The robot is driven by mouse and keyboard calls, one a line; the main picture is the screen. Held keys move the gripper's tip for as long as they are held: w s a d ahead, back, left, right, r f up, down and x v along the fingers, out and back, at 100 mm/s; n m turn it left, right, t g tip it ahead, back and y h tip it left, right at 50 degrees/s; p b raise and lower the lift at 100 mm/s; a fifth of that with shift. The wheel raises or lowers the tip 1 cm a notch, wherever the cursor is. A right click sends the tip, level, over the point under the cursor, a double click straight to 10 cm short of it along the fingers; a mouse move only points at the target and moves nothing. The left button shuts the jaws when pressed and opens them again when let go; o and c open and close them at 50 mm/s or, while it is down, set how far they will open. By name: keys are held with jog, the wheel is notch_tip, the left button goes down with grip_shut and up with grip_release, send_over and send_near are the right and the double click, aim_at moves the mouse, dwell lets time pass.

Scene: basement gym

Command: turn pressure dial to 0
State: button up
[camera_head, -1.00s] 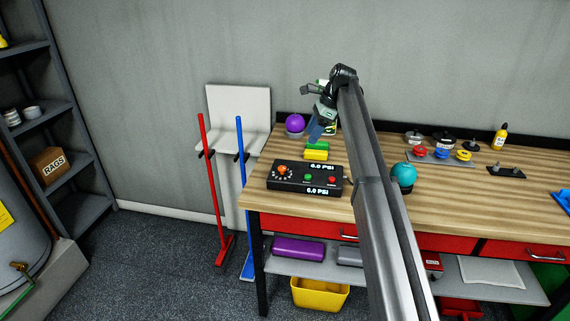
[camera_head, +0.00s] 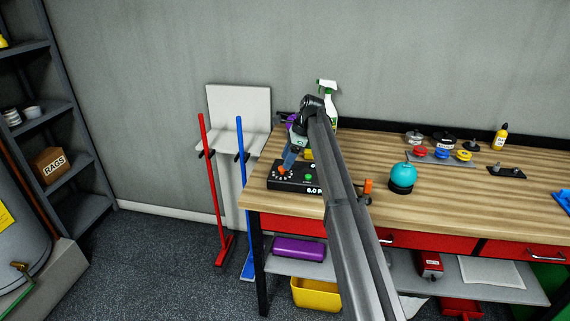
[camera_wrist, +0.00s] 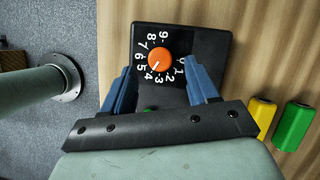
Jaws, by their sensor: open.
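The orange pressure dial (camera_wrist: 157,61) sits on a black control box (camera_head: 300,187) at the left end of the workbench. White numbers from 0 to 9 ring it in the wrist view. Its white mark points to the lower left in that view, roughly toward 4 or 5. My gripper (camera_wrist: 158,68) is open, with one blue finger on each side of the dial. I see no clear contact with the dial. In the head view my gripper (camera_head: 288,160) is over the left part of the box, and my arm hides part of the box.
Yellow (camera_wrist: 261,114) and green (camera_wrist: 293,126) blocks lie beside the box. A teal ball (camera_head: 403,173) stands on a black base to the right. A spray bottle (camera_head: 327,95) stands behind. The right half of the workbench (camera_head: 460,205) has free room.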

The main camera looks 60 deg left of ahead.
aim_at(282, 170)
jog(key=shift+x, duration=1.35)
jog(key=shift+c, duration=0.3)
jog(key=c, duration=1)
